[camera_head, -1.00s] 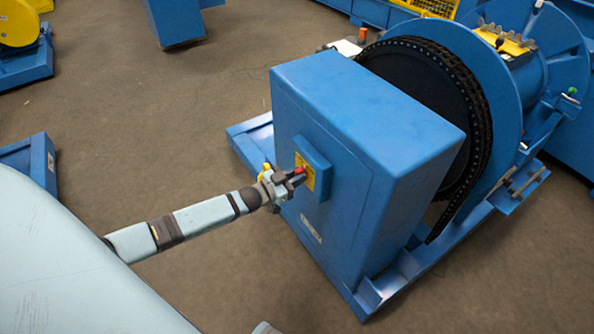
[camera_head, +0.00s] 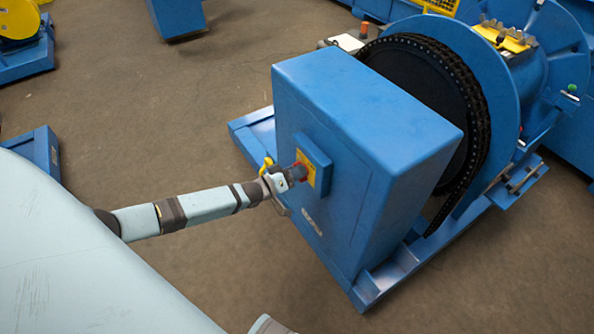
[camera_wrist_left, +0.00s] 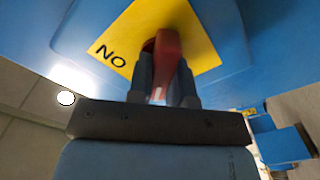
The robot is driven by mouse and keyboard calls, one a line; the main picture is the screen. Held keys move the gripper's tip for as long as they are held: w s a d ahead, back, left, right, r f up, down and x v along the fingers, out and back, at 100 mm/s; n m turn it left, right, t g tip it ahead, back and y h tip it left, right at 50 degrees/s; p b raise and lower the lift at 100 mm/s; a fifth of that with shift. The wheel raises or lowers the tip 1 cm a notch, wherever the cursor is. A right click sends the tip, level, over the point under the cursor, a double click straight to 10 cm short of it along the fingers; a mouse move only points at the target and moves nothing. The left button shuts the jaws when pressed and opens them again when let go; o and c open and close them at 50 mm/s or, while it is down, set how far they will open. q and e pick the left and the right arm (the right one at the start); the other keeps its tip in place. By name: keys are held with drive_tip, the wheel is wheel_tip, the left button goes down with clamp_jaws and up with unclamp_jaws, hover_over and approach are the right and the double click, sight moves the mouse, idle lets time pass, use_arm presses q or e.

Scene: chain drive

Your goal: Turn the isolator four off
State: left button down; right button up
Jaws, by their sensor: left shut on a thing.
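The isolator is a small blue box (camera_head: 321,168) on the side of a large blue cabinet, with a yellow plate (camera_head: 307,174) and a red handle. My left gripper (camera_head: 297,174) is at the plate, shut on the red handle, which is mostly hidden in the head view. In the left wrist view the red handle (camera_wrist_left: 167,58) stands between the two fingers of my left gripper (camera_wrist_left: 162,85), in front of the yellow plate (camera_wrist_left: 125,38). The letters "NO" show on the plate, part of it covered. My right gripper is not in view.
The blue cabinet (camera_head: 365,115) stands on a blue base frame beside a large chain wheel (camera_head: 425,85). A blue machine part (camera_head: 37,150) stands at the left. The brown floor (camera_head: 170,110) between them is clear.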

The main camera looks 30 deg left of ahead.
use_arm(q)
drive_tip(key=shift+n, duration=0.6)
drive_tip(key=c, duration=1)
unclamp_jaws()
drive_tip(key=shift+c, duration=0.2)
drive_tip(key=p+v, duration=0.2)
drive_tip(key=v, duration=1.2)
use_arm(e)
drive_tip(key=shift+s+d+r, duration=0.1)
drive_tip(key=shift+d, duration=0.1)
